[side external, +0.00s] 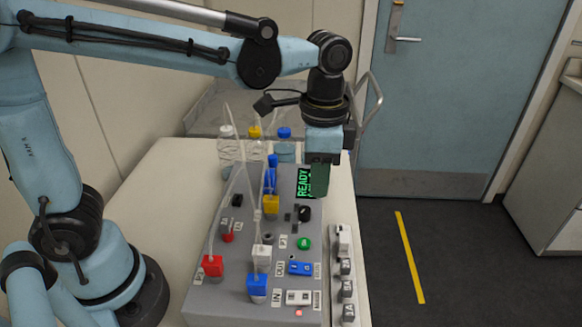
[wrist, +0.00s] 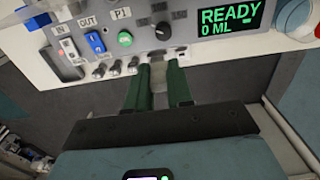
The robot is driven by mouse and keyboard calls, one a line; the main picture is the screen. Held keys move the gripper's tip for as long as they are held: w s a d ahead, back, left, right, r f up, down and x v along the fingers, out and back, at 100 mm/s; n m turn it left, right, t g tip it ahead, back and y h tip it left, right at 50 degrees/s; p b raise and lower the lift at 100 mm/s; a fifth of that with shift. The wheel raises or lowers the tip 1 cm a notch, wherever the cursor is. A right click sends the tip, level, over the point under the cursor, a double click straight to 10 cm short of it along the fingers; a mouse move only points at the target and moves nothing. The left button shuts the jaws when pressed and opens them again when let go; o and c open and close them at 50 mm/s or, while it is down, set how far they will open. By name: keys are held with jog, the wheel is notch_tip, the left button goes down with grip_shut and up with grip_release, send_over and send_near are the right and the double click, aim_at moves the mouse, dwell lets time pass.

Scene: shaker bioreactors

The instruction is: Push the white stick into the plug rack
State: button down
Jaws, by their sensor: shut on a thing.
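My gripper (side external: 320,190) has dark green fingers and points down beside the far right end of the grey device. In the wrist view my gripper (wrist: 159,68) is shut on a pale piece, seemingly the white stick (wrist: 158,74), mostly hidden between the fingers. The side view does not show the stick clearly. The plug rack (side external: 337,318) is a narrow pale strip along the device's right side, with several grey-white plugs (side external: 346,267) in a row. In the wrist view the plugs (wrist: 115,67) line up left of my fingers. Contact between stick and rack cannot be told.
The grey device (side external: 205,300) carries red, yellow, white and blue plugs, tubing, and a screen (side external: 306,182) reading READY. Bottles (side external: 284,148) stand behind it. The blue switch (wrist: 95,42) and green button (wrist: 125,38) are close to my fingers. Floor right of the table is clear.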

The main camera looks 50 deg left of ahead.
jog(key=shift+w+d+f, duration=0.15)
jog(key=shift+w+f, duration=0.95)
jog(key=shift+f, duration=0.7)
jog(key=shift+w+d+f, duration=0.2)
jog(key=shift+w+f, duration=0.85)
jog(key=shift+f, duration=0.8)
jog(key=shift+w+d+f, duration=0.15)
jog(key=shift+w+f, duration=0.95)
jog(key=shift+f, duration=0.7)
jog(key=shift+f, duration=0.85)
jog(key=c, duration=0.9)
grip_release()
